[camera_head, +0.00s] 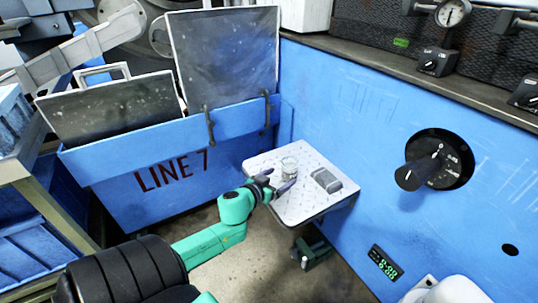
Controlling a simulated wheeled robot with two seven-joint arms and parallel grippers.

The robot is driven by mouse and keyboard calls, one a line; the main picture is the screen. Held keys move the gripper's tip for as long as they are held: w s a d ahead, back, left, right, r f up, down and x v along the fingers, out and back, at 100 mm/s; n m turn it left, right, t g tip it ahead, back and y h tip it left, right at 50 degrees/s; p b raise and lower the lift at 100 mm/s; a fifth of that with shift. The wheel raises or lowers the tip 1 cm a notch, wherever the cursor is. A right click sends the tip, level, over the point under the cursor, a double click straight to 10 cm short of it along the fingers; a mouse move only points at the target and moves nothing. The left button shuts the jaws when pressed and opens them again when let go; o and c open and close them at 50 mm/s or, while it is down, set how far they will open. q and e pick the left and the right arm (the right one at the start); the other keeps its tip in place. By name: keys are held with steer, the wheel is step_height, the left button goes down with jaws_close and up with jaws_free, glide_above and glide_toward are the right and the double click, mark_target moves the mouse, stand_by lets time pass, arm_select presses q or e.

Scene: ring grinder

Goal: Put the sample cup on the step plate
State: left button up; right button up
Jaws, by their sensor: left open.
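The sample cup (289,166) is small, clear and glassy. It appears upright on the left half of the step plate (312,204), a pale, textured plate with rounded corners at the blue machine's wall. My left gripper (277,181) is open at the plate's left side, its dark fingers close beside the cup. One finger overlaps the cup's lower edge in the picture, and I cannot tell whether they touch. The cup's base is partly hidden. My right gripper is not in view.
A grey block-like object (326,181) lies on the plate, right of the cup. A blue "LINE 7" bin (180,165) stands behind and left. A black dial knob (410,176) sticks out from the wall at right. A dark green object (315,251) is below the plate.

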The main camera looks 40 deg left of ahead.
arm_select(q)
steer(key=v, duration=0.3)
steer(key=shift+w+r+p, duration=0.1)
steer(key=shift+r+p, duration=0.05)
steer(key=shift+p, duration=0.2)
steer(key=v, duration=0.4)
steer(key=shift+s+p, duration=0.3)
steer(key=shift+p, duration=0.1)
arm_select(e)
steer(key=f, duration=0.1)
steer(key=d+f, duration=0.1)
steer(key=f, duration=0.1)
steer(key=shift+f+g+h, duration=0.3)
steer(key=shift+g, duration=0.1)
